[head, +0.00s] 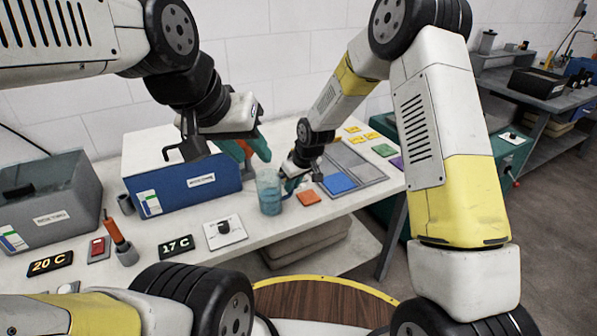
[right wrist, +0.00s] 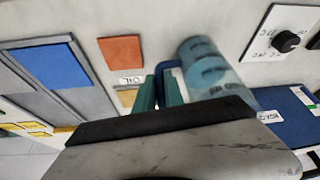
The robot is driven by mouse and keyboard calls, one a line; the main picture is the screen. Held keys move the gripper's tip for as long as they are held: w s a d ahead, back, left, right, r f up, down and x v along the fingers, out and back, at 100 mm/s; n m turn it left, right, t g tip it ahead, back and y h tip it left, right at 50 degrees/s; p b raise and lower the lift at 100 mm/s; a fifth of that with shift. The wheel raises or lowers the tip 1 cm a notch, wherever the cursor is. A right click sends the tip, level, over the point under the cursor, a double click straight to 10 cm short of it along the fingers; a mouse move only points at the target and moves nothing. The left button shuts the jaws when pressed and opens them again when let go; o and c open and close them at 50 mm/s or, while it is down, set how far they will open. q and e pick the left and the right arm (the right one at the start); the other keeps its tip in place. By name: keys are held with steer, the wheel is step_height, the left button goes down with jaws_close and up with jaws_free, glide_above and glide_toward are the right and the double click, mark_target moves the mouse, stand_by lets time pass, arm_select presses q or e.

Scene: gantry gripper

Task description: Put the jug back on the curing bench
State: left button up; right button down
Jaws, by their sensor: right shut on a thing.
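The jug (head: 269,192) is a see-through blue-teal cylinder near the front edge of the white bench (head: 200,240), right of the blue box. It looks upright; I cannot tell whether its base touches the bench. My right gripper (head: 290,184) is at the jug's right side. In the right wrist view the jug (right wrist: 208,72) lies just beyond the green fingers (right wrist: 158,90), which are shut on its blue handle. No label shows which bench is the curing bench.
A blue box (head: 190,192) and a grey tub (head: 45,205) stand on the left. A white knob panel (head: 224,232), an orange square (head: 308,197) and a grey tray with a blue square (head: 339,184) lie around the jug. A darker bench (head: 540,84) stands back right.

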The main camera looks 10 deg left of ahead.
steer(key=c, duration=1.4)
jaws_free()
steer(key=shift+f, duration=0.1)
steer(key=shift+c, duration=0.2)
steer(key=s+d+r+m+t, duration=0.1)
steer(key=s+d+r, duration=0.4)
steer(key=r, duration=0.5)
steer(key=s+d+r+m, duration=0.1)
steer(key=s+d+r, duration=0.1)
steer(key=d+r, duration=0.65)
steer(key=s+d+r+m, duration=0.2)
steer(key=s+d+r, duration=0.1)
steer(key=s, duration=0.4)
steer(key=s+d+r+m+t, duration=0.1)
steer(key=s+d+r+m, duration=0.1)
steer(key=s+d+r, duration=0.2)
steer(key=s+d+r+m+t+h, duration=0.1)
steer(key=s+d+r+m, duration=0.1)
steer(key=s, duration=0.7)
steer(key=d+r, duration=0.1)
steer(key=d, duration=0.1)
steer(key=shift+s+d+r, duration=0.25)
steer(key=shift+s+d, duration=0.1)
steer(key=shift+s, duration=0.05)
